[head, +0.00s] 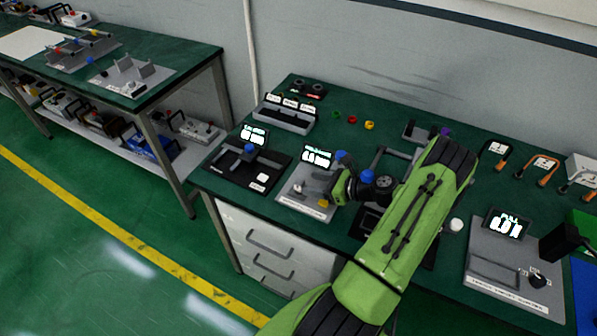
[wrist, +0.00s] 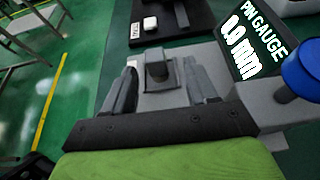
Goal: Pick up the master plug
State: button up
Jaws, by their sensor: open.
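I cannot tell for sure which part is the master plug. A small dark grey piece (wrist: 157,71) stands on a light grey base plate (wrist: 165,102) in the wrist view, between the fingers of my gripper (wrist: 160,78). The fingers are apart, with gaps visible on both sides of the piece. In the head view my gripper (head: 335,190) is over the right side of the pin gauge station (head: 290,205), partly hidden by my arm. A small yellow part (head: 323,203) lies at that station near the gripper.
The pin gauge display (wrist: 252,40) and a blue knob (wrist: 301,69) are close at the right in the wrist view. A black station (head: 225,170) stands to the left. Several coloured rings (head: 352,119) lie behind. My arm hides part of the green bench.

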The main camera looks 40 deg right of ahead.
aim_at(296, 182)
jog(key=x, duration=0.7)
jog(key=shift+w+a+r, duration=0.1)
jog(key=shift+a, duration=0.25)
jog(key=shift+r, duration=0.1)
grip_shut()
